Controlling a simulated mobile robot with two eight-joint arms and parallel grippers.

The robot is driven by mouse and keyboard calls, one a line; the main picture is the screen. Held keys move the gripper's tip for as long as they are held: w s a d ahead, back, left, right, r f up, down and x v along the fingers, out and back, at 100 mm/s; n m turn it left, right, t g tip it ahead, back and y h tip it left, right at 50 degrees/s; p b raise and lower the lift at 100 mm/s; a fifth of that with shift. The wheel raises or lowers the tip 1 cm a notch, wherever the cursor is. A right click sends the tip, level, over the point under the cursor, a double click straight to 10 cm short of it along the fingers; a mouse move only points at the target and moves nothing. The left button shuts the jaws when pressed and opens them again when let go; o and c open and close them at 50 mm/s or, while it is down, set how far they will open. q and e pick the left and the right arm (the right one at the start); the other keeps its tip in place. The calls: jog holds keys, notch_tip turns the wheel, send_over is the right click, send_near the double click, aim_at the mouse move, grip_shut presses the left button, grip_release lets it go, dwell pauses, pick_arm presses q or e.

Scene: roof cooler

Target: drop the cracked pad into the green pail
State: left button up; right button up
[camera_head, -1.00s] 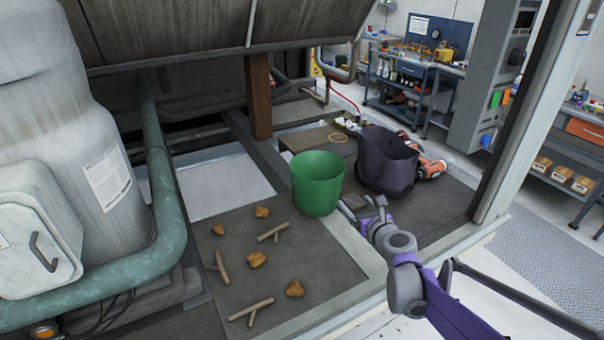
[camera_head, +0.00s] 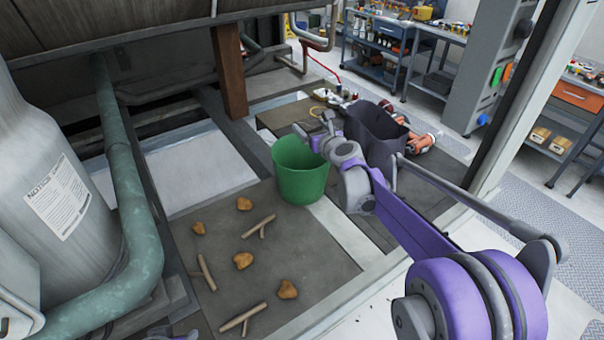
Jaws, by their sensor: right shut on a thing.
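The green pail (camera_head: 300,180) stands upright on the dark deck, its open mouth facing up. My right gripper (camera_head: 314,136) is over the right part of the pail's rim, with its fingers pointing left across the mouth. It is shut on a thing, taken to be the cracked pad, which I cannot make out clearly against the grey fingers. The pail's far right rim is partly hidden by the gripper.
A dark open bag (camera_head: 377,135) stands right of the pail, partly behind my right arm. An orange tool (camera_head: 421,142) lies beyond it. Several brown lumps (camera_head: 243,260) and sticks (camera_head: 257,227) lie in front. A green pipe (camera_head: 128,200) and grey tank stand left.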

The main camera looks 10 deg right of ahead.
jog(key=shift+w+f, duration=0.1)
jog(key=shift+f, duration=1.35)
jog(key=o, duration=1.2)
jog(key=shift+b+v, duration=0.5)
jog(key=shift+v, duration=4.95)
jog(key=s+a+f+n+g+y, duration=0.1)
jog(key=s+a+f+n+g, duration=0.2)
jog(key=s+n, duration=0.45)
jog(key=s+a+f+n+g+y, duration=0.1)
jog(key=s+a+f+n+g, duration=0.15)
jog(key=s+a+n, duration=0.5)
jog(key=s+d+f+n+g+h, duration=0.1)
jog(key=s+d+f+n, duration=0.1)
jog(key=s+f+n, duration=0.2)
jog(key=s+d+f+n+g+h, duration=0.1)
jog(key=s+d+f+n+g, duration=0.1)
jog(key=s+n, duration=0.5)
jog(key=s+d+f+n+g+h, duration=0.1)
jog(key=s+d+f+n+h, duration=0.1)
jog(key=s+f+n, duration=0.3)
jog(key=shift+s+f+n, duration=0.2)
jog(key=shift+s+n, duration=0.25)
jog(key=shift+n, duration=0.45)
jog(key=shift+s+f+n, duration=0.15)
jog(key=shift+s+n, duration=0.25)
jog(key=shift+n, duration=0.5)
